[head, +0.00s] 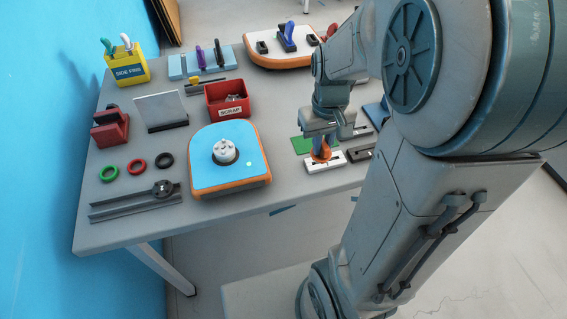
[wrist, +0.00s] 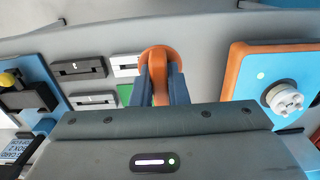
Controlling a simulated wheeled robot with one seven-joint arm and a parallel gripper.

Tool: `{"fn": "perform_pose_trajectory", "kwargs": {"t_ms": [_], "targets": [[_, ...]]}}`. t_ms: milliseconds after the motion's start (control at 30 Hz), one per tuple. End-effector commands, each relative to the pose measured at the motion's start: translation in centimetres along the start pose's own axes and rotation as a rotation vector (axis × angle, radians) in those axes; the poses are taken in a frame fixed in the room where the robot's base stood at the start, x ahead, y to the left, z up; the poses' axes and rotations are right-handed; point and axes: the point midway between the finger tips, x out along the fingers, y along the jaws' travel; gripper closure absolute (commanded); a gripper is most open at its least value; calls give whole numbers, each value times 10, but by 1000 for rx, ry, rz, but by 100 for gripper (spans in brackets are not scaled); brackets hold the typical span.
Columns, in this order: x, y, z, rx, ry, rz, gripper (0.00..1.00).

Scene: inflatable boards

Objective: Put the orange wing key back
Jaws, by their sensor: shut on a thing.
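My gripper (head: 321,146) is shut on the orange wing key (wrist: 160,56), whose rounded head shows between the two fingers in the wrist view. In the head view the orange wing key (head: 321,154) overlaps a white slotted block (head: 337,160) near the table's front edge. In the wrist view the white slotted block (wrist: 124,66) shows at the left of the key, its right end hidden. I cannot tell whether the key touches the block.
Dark slotted blocks (wrist: 80,68) and a green patch (head: 301,145) lie close by. A blue board with an orange rim and white valve (head: 226,151) lies to the left. A red scrap bin (head: 228,99) stands behind it. The front-left table holds rings and rails.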

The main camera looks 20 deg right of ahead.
Motion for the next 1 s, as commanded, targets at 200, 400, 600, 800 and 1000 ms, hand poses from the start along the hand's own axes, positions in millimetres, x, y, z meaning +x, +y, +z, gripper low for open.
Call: {"fn": "perform_pose_trajectory", "kwargs": {"t_ms": [200, 400, 600, 800, 1000], "targets": [[28, -36, -32, -5, -6, 1, 100], [49, -62, -55, -3, -3, 1, 100], [58, -72, -65, 0, 0, 0, 100], [85, -72, -64, 1, -6, 0, 100], [98, -72, -65, 0, 0, 0, 100]]}}
